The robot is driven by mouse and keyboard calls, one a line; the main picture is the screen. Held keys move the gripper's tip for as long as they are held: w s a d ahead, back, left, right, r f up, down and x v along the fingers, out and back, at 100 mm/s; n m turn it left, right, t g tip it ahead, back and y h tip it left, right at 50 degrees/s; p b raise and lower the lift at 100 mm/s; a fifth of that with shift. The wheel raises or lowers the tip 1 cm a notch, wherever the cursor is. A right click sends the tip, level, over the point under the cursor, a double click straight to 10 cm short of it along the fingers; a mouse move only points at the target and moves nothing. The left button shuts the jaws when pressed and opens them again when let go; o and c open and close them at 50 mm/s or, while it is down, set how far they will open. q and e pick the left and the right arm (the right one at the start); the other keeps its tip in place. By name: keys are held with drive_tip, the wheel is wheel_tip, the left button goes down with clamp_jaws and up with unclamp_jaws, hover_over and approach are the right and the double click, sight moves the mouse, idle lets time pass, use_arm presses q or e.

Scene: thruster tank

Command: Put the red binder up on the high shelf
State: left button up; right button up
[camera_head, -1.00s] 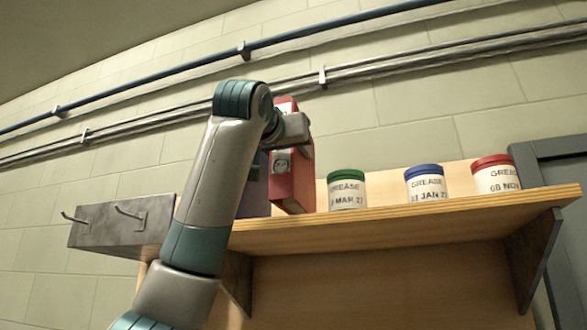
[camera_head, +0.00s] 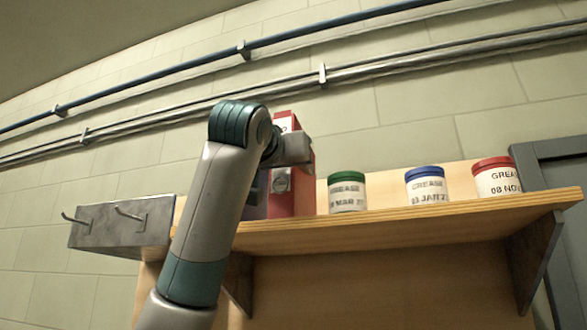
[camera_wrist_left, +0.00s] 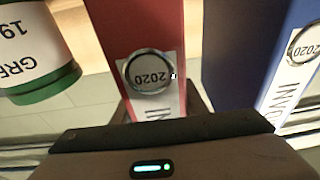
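The red binder (camera_head: 304,190) stands nearly upright over the high shelf (camera_head: 420,219), its lower end at the shelf's front edge. Whether its base bears on the board is hidden. My left gripper (camera_head: 290,152) is at the binder's front, and the wrist hides part of it. In the left wrist view, the red binder (camera_wrist_left: 140,50) shows its spine with a round "2020" label, and its near end goes between the dark fingers (camera_wrist_left: 160,108). The fingers lie close along both sides and seem shut on it. My right gripper is not in view.
A blue binder (camera_wrist_left: 250,50) stands beside the red one, with a narrow gap. A green-lidded grease tub (camera_head: 346,193) is on the other side, then blue-lidded (camera_head: 427,187) and red-lidded (camera_head: 496,178) tubs. A metal hook rack (camera_head: 125,222) is at the left. Pipes run along the wall.

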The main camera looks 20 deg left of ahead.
use_arm(q)
drive_tip(key=o, duration=0.4)
drive_tip(key=shift+f, duration=0.1)
drive_tip(key=shift+s+f+b, duration=0.3)
drive_tip(key=shift+s+b, duration=1.1)
drive_tip(key=shift+s, duration=0.6)
drive_tip(key=shift+s+f+b, duration=0.25)
drive_tip(key=shift+s+b, duration=1.2)
drive_tip(key=shift+s, duration=0.5)
drive_tip(key=shift+s+f+b, duration=0.3)
drive_tip(key=shift+s+b, duration=1.1)
drive_tip(key=shift+s, duration=0.6)
